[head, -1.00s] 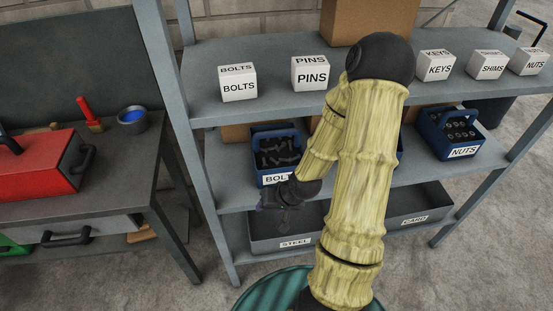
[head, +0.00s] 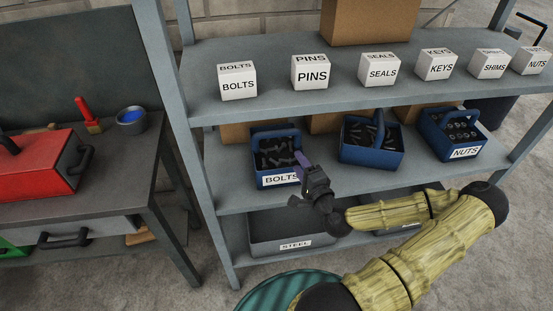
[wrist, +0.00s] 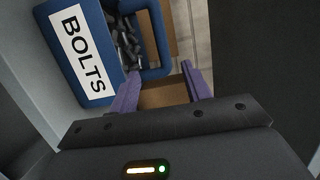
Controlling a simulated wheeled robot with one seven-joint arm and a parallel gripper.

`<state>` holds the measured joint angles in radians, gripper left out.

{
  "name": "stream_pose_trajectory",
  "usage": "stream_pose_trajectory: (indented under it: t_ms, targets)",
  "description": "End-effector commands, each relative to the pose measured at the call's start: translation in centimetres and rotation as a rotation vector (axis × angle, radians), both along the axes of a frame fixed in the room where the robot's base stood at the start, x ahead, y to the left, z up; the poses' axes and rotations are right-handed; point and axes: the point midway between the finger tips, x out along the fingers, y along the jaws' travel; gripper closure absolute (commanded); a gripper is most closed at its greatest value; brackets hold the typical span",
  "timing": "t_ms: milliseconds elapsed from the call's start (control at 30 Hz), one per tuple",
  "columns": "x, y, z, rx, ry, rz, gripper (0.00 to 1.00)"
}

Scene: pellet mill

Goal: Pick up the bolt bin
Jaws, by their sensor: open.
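The bolt bin (head: 268,178) is a blue open box with a carry handle and a white BOLTS label. It stands on the middle shelf at the left and holds dark bolts. My gripper (head: 302,160) is in front of the bin's right side, its purple fingers pointing toward the shelf. In the wrist view, the bolt bin (wrist: 68,72) is at the upper left, and its handle (wrist: 160,72) reaches to just beyond the fingers. My gripper (wrist: 160,82) is open there, with nothing held between its fingers. I cannot tell whether a finger touches the bin.
Another blue bin (head: 370,155) and the NUTS bin (head: 463,153) stand to the right on the same shelf. White labelled boxes such as BOLTS (head: 238,87) line the shelf above. A STEEL tray (head: 265,233) is below. A workbench (head: 130,165) stands at the left.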

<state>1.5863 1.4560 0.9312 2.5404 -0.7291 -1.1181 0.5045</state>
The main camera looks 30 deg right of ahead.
Motion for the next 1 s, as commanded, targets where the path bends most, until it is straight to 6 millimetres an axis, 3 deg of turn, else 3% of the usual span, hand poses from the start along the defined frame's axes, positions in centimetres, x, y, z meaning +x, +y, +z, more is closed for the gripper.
stream_pose_trajectory:
  t_ms: [267, 800, 1000]
  targets:
    - [0.7, 0.1, 0.0, -0.003, 0.003, 0.003, 0.52]
    - [9.8, -0.1, 0.2, -0.004, 0.004, 0.004, 0.52]
    - [12.1, -0.2, 0.0, -0.003, 0.004, 0.004, 0.52]
